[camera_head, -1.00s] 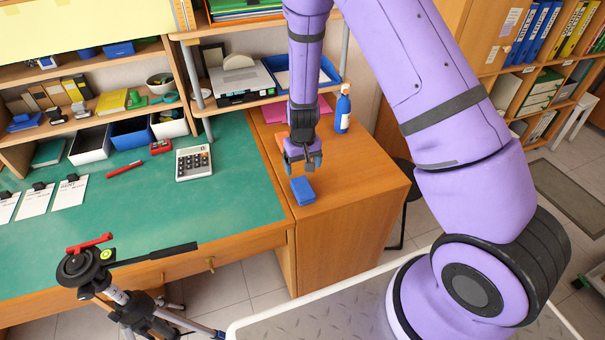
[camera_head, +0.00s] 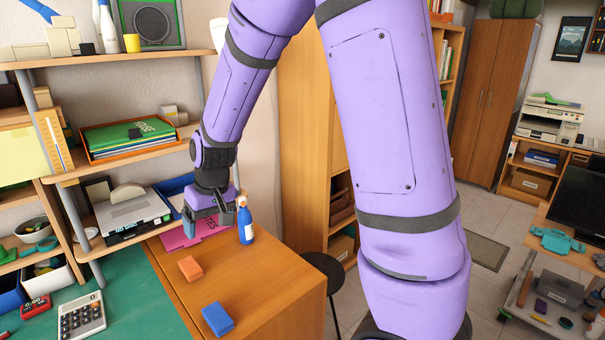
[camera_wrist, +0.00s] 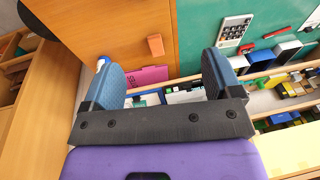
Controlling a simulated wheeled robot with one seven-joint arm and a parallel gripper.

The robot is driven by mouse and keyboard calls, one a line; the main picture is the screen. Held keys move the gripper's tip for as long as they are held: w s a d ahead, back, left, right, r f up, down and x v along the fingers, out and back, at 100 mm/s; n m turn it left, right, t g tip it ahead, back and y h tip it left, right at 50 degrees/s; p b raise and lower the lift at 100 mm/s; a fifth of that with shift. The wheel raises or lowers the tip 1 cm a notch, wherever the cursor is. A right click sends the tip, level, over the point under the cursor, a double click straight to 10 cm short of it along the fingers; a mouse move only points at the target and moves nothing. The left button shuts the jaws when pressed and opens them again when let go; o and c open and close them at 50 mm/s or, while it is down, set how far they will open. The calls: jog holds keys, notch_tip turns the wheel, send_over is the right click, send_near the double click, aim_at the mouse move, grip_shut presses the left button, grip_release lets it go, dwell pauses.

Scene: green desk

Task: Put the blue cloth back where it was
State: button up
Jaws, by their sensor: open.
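The blue cloth (camera_head: 217,319) looks like a small folded block and lies flat near the front of the wooden cabinet top. It does not show in the wrist view. My gripper (camera_head: 212,222) is up toward the back of the cabinet, beside the blue spray bottle in the picture and well apart from the cloth. In the wrist view my gripper (camera_wrist: 165,68) has its two fingers wide apart with nothing held between them.
An orange folded block (camera_head: 190,268) lies behind the cloth; it also shows in the wrist view (camera_wrist: 156,46). A blue spray bottle (camera_head: 245,222) and a pink folder (camera_head: 196,232) are at the back. A calculator (camera_head: 81,315) sits on the green desk. The cabinet's front right is clear.

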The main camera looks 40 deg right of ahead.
jog(key=s+d+r+t, duration=0.1)
jog(key=s+d+r, duration=0.1)
jog(key=s+r, duration=0.7)
jog(key=s+d+r+t+h, duration=0.1)
jog(key=s+d+r+t, duration=0.1)
jog(key=s+r, duration=0.7)
jog(key=s+d, duration=0.1)
jog(key=s, duration=0.5)
jog(key=shift+s+d+r+h, duration=0.25)
jog(key=shift+s+h, duration=0.05)
